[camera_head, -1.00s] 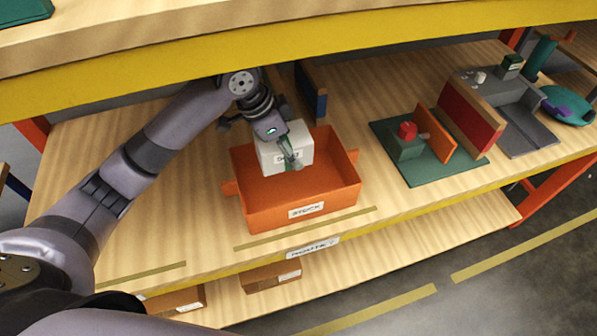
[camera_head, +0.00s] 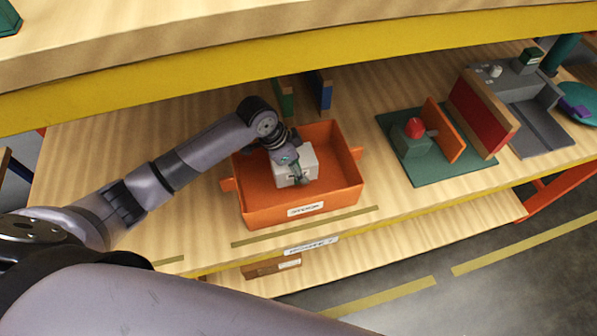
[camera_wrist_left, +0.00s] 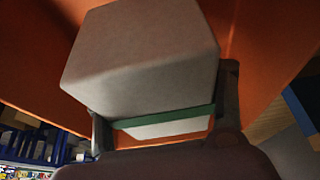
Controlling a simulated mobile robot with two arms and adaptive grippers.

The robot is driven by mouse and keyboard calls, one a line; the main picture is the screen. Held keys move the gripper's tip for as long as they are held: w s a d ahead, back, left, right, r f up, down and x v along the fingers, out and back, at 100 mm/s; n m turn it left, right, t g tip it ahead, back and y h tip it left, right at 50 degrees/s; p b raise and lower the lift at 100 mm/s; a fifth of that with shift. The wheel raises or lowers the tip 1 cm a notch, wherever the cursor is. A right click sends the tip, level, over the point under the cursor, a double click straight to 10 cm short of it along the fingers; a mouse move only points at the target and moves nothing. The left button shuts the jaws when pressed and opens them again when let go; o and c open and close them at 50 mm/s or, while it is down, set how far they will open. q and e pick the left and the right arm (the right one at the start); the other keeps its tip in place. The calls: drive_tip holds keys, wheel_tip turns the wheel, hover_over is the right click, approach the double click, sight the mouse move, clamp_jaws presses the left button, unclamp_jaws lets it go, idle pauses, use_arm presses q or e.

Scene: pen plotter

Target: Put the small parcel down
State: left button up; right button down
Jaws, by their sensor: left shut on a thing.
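The small parcel is a white-grey box (camera_head: 296,168) with a green band. It is inside the orange bin (camera_head: 334,196), which has a white label on its front wall. My left gripper (camera_head: 290,172) reaches in from the left and is shut on the parcel. In the left wrist view the parcel (camera_wrist_left: 145,55) fills the space between the fingers (camera_wrist_left: 165,125), with orange bin walls around it. I cannot tell whether the parcel touches the bin floor. My right gripper is not in view.
The bin stands on a wooden shelf (camera_head: 110,175), under an upper shelf with a yellow edge (camera_head: 200,80). Green and blue dividers (camera_head: 322,90) stand behind it. To the right are a green mat with a red button (camera_head: 414,127), a red panel (camera_head: 478,118) and a grey tray (camera_head: 545,125).

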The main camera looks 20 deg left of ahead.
use_arm(q)
drive_tip(key=shift+s+f, duration=0.1)
drive_tip(key=shift+f, duration=2.25)
drive_tip(key=shift+f, duration=0.1)
drive_tip(key=o, duration=1.4)
drive_tip(key=shift+o, duration=0.2)
drive_tip(key=v, duration=1.2)
drive_tip(key=shift+b, duration=0.35)
